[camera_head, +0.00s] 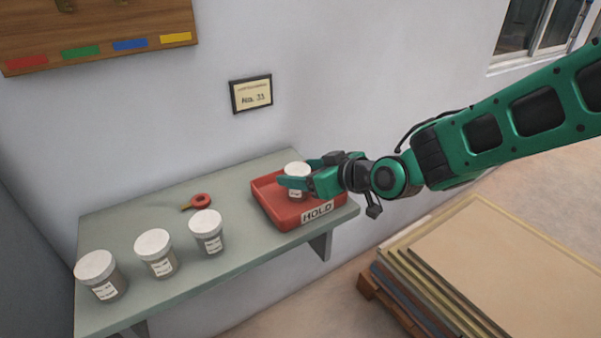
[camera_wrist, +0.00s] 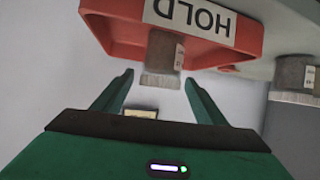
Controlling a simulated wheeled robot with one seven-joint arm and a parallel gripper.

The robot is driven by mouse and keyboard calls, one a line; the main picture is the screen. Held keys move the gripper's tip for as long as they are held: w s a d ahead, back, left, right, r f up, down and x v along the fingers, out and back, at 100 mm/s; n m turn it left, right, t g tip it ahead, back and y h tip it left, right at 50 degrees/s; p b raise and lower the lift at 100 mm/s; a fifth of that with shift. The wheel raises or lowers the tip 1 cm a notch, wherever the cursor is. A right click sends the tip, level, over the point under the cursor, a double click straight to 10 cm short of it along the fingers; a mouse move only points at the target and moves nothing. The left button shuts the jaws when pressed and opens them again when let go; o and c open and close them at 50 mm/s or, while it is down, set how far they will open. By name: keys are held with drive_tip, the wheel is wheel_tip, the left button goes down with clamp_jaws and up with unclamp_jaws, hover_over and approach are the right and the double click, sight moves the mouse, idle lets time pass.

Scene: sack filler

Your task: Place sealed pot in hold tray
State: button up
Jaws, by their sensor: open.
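A white-lidded pot (camera_head: 296,168) with a pale label stands in the red tray (camera_head: 275,212) marked HOLD, at the right end of the shelf. My gripper (camera_head: 294,173) is open at this pot, one finger on the near side and one on the far side. The near finger hides part of the pot. In the wrist view, where the picture is turned over, the pot (camera_wrist: 163,50) stands against the tray (camera_wrist: 112,32), its lid in line with the gap between my open fingertips (camera_wrist: 159,74). Clear space shows between each finger and the lid.
Three similar lidded pots (camera_head: 208,231), (camera_head: 155,252), (camera_head: 100,275) stand along the grey-green shelf (camera_head: 240,258). A pallet with stacked sheets (camera_head: 490,270) is on the floor at right. A wooden board (camera_head: 100,25) and small sign (camera_head: 251,94) hang on the wall.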

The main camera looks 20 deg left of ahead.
drive_tip(key=v, duration=1)
drive_tip(key=shift+d, duration=0.15)
drive_tip(key=shift+s, duration=0.1)
drive_tip(key=d+f+m+h, duration=0.3)
drive_tip(key=d+m+h, duration=0.1)
drive_tip(key=d, duration=1.2)
drive_tip(key=d+f+m+h, duration=0.2)
drive_tip(key=d+m+h, duration=0.2)
drive_tip(key=d, duration=1.1)
drive_tip(key=s+d+m+g+h, duration=0.3)
drive_tip(key=s+d+m+g, duration=0.3)
drive_tip(key=s+d, duration=1.3)
drive_tip(key=s+m, duration=0.3)
drive_tip(key=m, duration=0.1)
drive_tip(key=shift+s+d+f+m, duration=0.15)
drive_tip(key=shift+d+f+m, duration=0.15)
drive_tip(key=shift+f, duration=0.05)
